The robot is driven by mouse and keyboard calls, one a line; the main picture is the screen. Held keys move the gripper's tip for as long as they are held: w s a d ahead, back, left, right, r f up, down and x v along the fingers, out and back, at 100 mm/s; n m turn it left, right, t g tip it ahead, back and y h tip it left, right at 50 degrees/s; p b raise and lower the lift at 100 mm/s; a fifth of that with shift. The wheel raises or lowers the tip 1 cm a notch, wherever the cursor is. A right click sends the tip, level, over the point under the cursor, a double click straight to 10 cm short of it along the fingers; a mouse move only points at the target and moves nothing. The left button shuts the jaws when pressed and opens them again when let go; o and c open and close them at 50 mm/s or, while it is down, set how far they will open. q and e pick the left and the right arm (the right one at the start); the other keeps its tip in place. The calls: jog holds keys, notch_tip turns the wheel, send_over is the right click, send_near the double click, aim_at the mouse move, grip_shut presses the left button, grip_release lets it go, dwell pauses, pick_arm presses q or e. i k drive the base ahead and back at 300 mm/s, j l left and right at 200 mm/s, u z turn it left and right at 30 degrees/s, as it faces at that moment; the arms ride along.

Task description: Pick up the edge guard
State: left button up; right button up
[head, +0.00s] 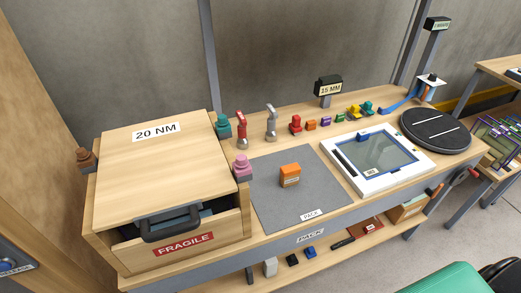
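No part is clearly marked as the edge guard, so I cannot tell for certain which one it is. An orange block (290,175) with a small pale label lies on the grey mat (270,207), apart from other things. A white-framed panel (378,160) with a glass-like middle lies right of the mat; a small blue piece (362,137) sits on its far edge. Several small coloured parts stand along the back of the bench, among them a red one (295,124), an orange one (311,124) and a green one (339,117). Neither of my grippers is in view.
A wooden box (152,165) marked "20 NM" stands left, its "FRAGILE" front below a black handle (168,227). A pink knobbed part (242,167) stands between box and mat. A round black disc (435,131) lies right. The mat is clear around the orange block.

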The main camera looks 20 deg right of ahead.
aim_at(290, 174)
jog(key=z, duration=0.85)
jog(key=i+l+u, duration=0.15)
jog(key=l, duration=0.25)
jog(key=l+u, duration=0.2)
jog(key=l, duration=0.25)
